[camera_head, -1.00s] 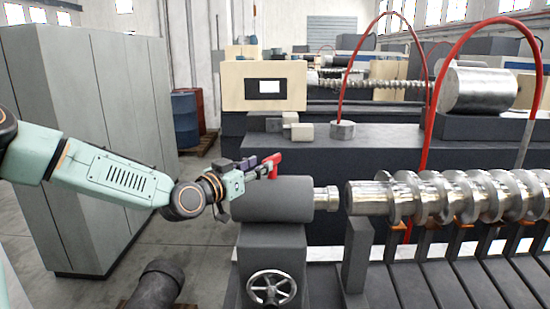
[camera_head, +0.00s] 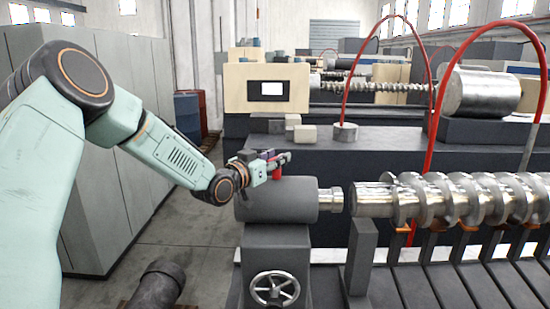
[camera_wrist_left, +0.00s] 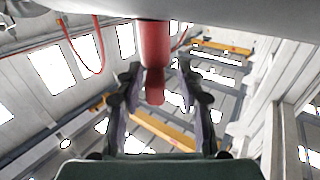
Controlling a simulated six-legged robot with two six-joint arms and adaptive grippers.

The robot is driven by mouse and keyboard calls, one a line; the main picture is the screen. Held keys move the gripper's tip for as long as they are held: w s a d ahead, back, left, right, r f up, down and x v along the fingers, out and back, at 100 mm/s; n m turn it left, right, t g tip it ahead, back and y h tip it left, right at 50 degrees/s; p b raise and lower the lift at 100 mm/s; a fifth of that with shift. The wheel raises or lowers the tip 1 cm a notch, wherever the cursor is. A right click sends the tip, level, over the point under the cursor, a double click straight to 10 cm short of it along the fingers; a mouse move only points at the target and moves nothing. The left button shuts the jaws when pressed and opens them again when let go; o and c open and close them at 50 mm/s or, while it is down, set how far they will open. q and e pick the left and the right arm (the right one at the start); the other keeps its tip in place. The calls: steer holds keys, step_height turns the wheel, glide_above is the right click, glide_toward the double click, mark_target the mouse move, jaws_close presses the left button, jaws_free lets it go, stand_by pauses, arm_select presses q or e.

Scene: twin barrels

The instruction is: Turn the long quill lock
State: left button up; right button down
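The quill lock is a red lever (camera_head: 277,174) on top of the grey tailstock (camera_head: 275,203). My left gripper (camera_head: 284,159) is at the lever and hides its upper part in the head view. In the left wrist view the red lever (camera_wrist_left: 155,50) comes down between the two fingers of the left gripper (camera_wrist_left: 158,72). Narrow gaps show on both sides of the lever, so the fingers look open around it. My right gripper is in neither view.
A handwheel (camera_head: 274,289) is on the tailstock's front. A shiny screw shaft (camera_head: 450,197) lies to the right. A dark pipe (camera_head: 156,287) stands at lower left, with grey cabinets (camera_head: 150,190) behind my left arm.

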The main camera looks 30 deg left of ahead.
arm_select(q)
steer(key=shift+w+d, duration=0.25)
steer(key=shift+d, duration=0.05)
steer(key=shift+c, duration=0.9)
steer(key=shift+s+a, duration=0.15)
steer(key=c, duration=0.5)
steer(key=shift+c, duration=0.5)
jaws_close()
